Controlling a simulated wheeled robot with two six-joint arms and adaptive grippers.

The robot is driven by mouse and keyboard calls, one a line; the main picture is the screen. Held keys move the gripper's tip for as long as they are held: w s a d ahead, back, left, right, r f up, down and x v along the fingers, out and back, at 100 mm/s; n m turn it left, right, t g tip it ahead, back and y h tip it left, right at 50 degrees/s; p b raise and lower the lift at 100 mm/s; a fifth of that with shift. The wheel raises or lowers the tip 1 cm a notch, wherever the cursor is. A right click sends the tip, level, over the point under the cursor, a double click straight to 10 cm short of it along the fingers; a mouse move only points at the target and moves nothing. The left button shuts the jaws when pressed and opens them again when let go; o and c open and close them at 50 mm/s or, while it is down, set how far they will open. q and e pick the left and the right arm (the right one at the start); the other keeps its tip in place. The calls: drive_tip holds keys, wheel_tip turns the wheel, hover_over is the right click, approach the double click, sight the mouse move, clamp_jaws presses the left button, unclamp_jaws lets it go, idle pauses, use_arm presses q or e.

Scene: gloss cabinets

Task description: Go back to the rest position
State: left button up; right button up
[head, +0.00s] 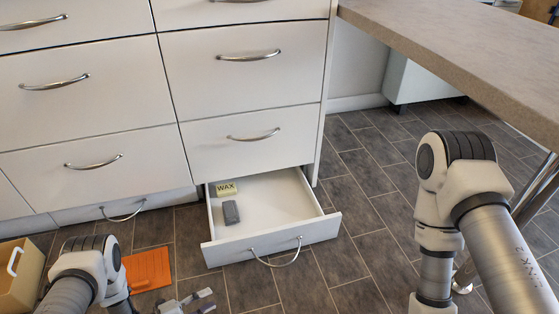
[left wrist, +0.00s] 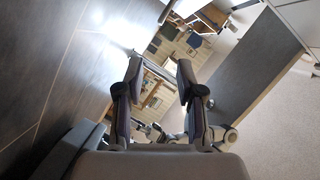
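My left gripper (head: 190,300) is low in the head view, in front of the open bottom drawer (head: 270,205). In the left wrist view my left gripper (left wrist: 156,75) has its two fingers spread apart with nothing between them. The right arm (head: 465,190) comes in from the right in the head view, and its gripper is out of view.
White cabinets with closed drawers (head: 240,95) stand at the back. A counter top (head: 460,55) with metal legs is at the right. An orange mat (head: 148,269) and a tan box (head: 20,275) with a white handle are on the floor at left. Tiled floor is clear between drawer and right arm.

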use_arm(q)
drive_tip(key=w+d+r+n+y+p, duration=0.2)
drive_tip(key=w+d+r+n+p, duration=0.1)
drive_tip(key=r, duration=0.5)
drive_tip(key=w+d+r+n+y+p, duration=0.2)
drive_tip(key=w+d+r, duration=0.1)
drive_tip(key=r, duration=0.5)
drive_tip(key=s+a+n+g+y+p, duration=0.1)
drive_tip(key=s+a+n+g+y, duration=0.35)
drive_tip(key=s+n, duration=0.65)
drive_tip(key=s+a+n+g+y+p, duration=0.1)
drive_tip(key=s+a+n+g+y, duration=0.4)
drive_tip(key=s, duration=0.9)
wheel_tip(320, 180, up, 38)
drive_tip(key=n+p, duration=0.2)
drive_tip(key=p, duration=3.5)
drive_tip(key=shift+s+f, duration=0.25)
drive_tip(key=shift+s+t+h+p, duration=0.1)
drive_tip(key=shift+t+h+p, duration=0.15)
drive_tip(key=shift+p, duration=0.05)
